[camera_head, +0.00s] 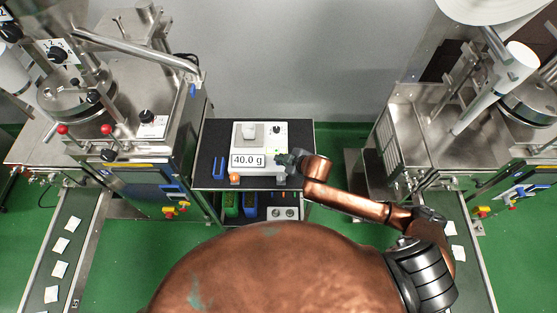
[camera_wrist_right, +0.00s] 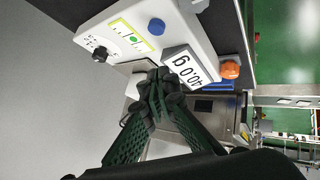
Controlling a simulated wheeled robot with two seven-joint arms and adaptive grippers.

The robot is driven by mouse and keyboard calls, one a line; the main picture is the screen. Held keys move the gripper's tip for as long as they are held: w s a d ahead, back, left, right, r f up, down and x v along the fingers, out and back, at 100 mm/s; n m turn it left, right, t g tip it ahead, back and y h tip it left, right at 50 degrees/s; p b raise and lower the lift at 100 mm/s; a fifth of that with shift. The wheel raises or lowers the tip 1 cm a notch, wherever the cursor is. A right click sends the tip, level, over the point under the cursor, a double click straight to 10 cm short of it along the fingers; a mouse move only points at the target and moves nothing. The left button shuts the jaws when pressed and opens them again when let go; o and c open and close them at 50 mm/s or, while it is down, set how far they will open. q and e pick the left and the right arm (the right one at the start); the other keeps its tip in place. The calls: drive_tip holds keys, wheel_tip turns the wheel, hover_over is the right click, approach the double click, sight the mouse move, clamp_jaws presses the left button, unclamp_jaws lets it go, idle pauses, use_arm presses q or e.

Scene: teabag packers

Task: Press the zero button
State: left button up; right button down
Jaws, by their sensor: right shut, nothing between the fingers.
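A white scale (camera_head: 237,144) stands on a dark-topped stand, its display (camera_head: 247,160) reading 40.0 g. The display (camera_wrist_right: 189,67) shows tilted in the right wrist view. The scale's side panel there carries a black knob (camera_wrist_right: 100,54), a small green light and a round blue button (camera_wrist_right: 156,26). I cannot tell which control is the zero button. My right gripper (camera_head: 286,158) is at the scale's right front, beside the display. Its fingers (camera_wrist_right: 160,88) are shut and empty, tips close to the display; contact is unclear. My left gripper is not in view.
A small white object (camera_head: 249,131) is on the scale. An orange knob-like piece (camera_head: 235,177) is at the stand's front, and blue pieces (camera_head: 217,167) lie left of the scale. Packing machines (camera_head: 130,130) stand left and right, with conveyors (camera_head: 75,240) carrying teabags.

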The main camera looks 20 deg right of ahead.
drive_tip(key=w+r+n, duration=0.2)
drive_tip(key=w+r, duration=0.1)
drive_tip(key=shift+d+r+p, duration=0.3)
drive_tip(key=shift+d, duration=0.1)
drive_tip(key=shift+w, duration=0.1)
wheel_tip(320, 180, down, 7)
drive_tip(key=b, duration=0.8)
drive_tip(key=shift+f, duration=0.9)
drive_tip(key=shift+f, duration=0.15)
